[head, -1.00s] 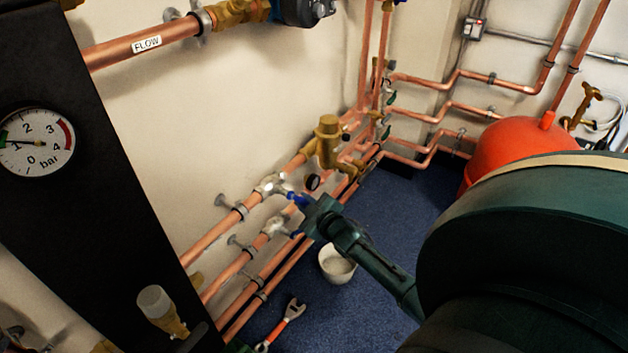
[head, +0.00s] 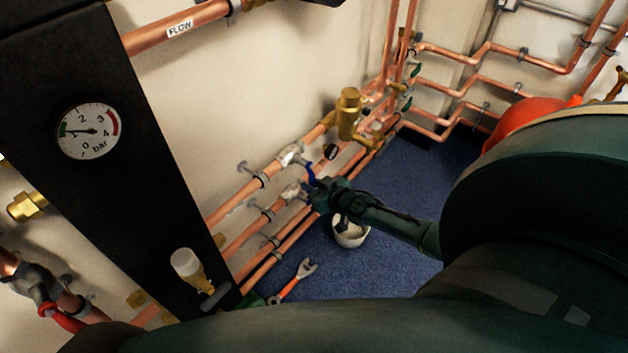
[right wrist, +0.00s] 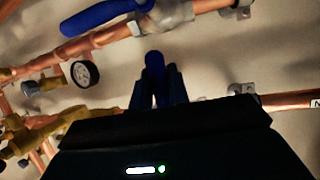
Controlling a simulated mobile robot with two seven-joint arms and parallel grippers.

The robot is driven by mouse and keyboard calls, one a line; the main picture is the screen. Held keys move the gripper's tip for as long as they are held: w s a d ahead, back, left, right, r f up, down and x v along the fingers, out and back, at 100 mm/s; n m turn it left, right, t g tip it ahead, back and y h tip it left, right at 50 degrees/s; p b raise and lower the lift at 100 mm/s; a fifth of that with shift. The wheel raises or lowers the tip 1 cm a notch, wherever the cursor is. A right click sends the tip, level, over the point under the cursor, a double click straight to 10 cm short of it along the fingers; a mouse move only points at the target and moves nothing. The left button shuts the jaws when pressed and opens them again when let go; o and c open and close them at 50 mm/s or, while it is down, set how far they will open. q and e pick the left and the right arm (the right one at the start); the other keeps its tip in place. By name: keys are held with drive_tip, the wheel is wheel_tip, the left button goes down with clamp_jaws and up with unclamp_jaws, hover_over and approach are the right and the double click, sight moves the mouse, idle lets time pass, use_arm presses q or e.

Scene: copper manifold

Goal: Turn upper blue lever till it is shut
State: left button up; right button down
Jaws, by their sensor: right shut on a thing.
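The upper blue lever (head: 311,174) comes off the upper valve (head: 290,156) and points downward, across its copper pipe. My right gripper (head: 322,190) is shut on the lever's free end. In the right wrist view the blue lever end (right wrist: 154,62) sits between the fingers of the right gripper (right wrist: 157,82); its valve is hidden there. The lower valve (head: 292,193) is just below in the head view, its lever mostly hidden by the gripper. The lower blue lever (right wrist: 97,16) shows in the wrist view, lying along its pipe. My left gripper is not in view.
A brass fitting (head: 348,112) and a small black gauge (head: 330,152) are close beyond the valves. A black panel (head: 110,190) with a pressure gauge (head: 88,131) stands at left.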

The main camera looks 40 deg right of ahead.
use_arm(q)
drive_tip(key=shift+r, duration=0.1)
use_arm(e)
drive_tip(key=shift+s+a+f, duration=0.1)
drive_tip(key=shift+a, duration=0.2)
drive_tip(key=c, duration=1.4)
unclamp_jaws()
drive_tip(key=shift+o, duration=0.2)
drive_tip(key=shift+d, duration=0.1)
